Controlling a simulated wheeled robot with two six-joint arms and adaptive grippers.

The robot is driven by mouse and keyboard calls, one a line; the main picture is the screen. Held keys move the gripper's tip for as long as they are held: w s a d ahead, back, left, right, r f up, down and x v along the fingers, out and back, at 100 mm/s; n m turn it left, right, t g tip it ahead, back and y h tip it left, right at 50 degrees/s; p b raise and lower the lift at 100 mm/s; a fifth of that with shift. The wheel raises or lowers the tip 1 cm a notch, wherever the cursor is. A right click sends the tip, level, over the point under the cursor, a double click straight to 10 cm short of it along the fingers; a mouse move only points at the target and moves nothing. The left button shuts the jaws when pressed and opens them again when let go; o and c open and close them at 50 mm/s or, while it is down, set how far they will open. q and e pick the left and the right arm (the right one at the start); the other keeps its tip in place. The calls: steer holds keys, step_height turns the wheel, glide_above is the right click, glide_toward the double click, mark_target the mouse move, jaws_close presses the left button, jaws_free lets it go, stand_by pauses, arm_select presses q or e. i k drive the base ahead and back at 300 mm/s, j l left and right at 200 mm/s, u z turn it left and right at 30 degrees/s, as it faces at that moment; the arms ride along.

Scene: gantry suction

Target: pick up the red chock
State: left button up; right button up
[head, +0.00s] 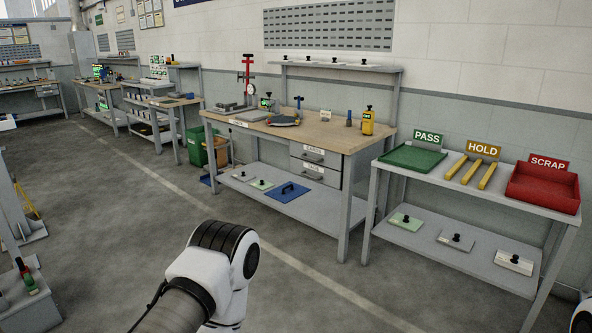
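I cannot make out a red chock for certain. A small red-and-green item (26,279) sits on a grey base at the lower left edge, too small to identify. A white arm link of mine shows at the bottom centre-left, and a bit of another part of mine shows at the lower right corner. Neither gripper is in view.
A wooden-topped workbench (330,137) with tools stands in the middle. A grey stand to its right holds a green PASS tray (412,158), yellow HOLD rails (470,171) and a red SCRAP bin (543,190). Green bin (196,147) beside the bench. Floor is open.

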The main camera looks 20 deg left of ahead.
mark_target(23, 269)
steer(key=i+j+u, duration=0.45)
steer(key=i, duration=0.15)
steer(key=i+u, duration=0.45)
steer(key=i, duration=0.2)
steer(key=i+l+u, duration=0.1)
steer(key=i+u, duration=0.35)
steer(key=i, duration=0.25)
steer(key=i+l+u, duration=0.45)
steer(key=i, duration=0.15)
steer(key=i+j+z, duration=0.1)
steer(key=i+j, duration=1.65)
steer(key=j, duration=0.35)
steer(key=i+j+z, duration=0.1)
steer(key=j, duration=0.4)
steer(key=i+j, duration=0.15)
steer(key=j, duration=0.35)
steer(key=i+j+z, duration=0.1)
steer(key=j, duration=0.4)
steer(key=i+j+z, duration=0.1)
steer(key=j, duration=0.45)
